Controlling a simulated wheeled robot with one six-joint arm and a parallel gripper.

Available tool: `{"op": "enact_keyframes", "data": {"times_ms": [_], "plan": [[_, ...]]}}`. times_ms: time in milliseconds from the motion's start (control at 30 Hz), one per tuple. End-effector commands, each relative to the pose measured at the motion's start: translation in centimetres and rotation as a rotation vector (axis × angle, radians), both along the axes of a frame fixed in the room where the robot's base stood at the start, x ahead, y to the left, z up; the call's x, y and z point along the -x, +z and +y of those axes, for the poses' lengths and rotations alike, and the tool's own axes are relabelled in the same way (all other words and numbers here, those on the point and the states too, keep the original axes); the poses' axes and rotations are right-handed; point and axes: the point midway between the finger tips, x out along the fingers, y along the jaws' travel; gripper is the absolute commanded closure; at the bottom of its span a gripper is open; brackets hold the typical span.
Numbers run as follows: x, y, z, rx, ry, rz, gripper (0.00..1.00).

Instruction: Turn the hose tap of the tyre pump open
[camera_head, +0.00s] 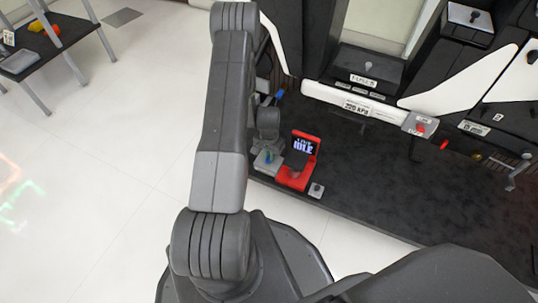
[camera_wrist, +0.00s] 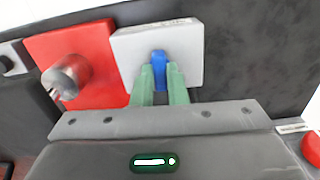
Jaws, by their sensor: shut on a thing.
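The red tyre pump (camera_head: 295,176) sits on the dark mat, with a small screen (camera_head: 303,146) that reads IDLE. In the wrist view its red body (camera_wrist: 75,62) bears a round metal knob (camera_wrist: 66,77). Beside it is a light grey block (camera_wrist: 187,52) with a blue tap lever (camera_wrist: 159,56) on its face. My gripper (camera_wrist: 162,73) is shut on the blue lever, one green finger on each side of it. In the head view my gripper (camera_head: 267,157) is small over the grey block (camera_head: 262,167), and the lever is hard to make out there.
A small grey box with a dark knob (camera_head: 316,190) sits just right of the pump. A white bar with a pressure label (camera_head: 355,104) and a red button (camera_head: 420,128) lie behind. A side table (camera_head: 50,45) stands at upper left. The pale floor at left is clear.

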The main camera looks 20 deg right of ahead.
Motion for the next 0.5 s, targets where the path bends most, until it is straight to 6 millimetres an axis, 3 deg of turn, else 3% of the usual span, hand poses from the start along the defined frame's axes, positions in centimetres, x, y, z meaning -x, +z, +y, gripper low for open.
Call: {"op": "enact_keyframes", "data": {"times_ms": [500], "plan": [[-0.01, -0.1, -0.01, 0.0, -0.415, 0.0, 1.0]]}}
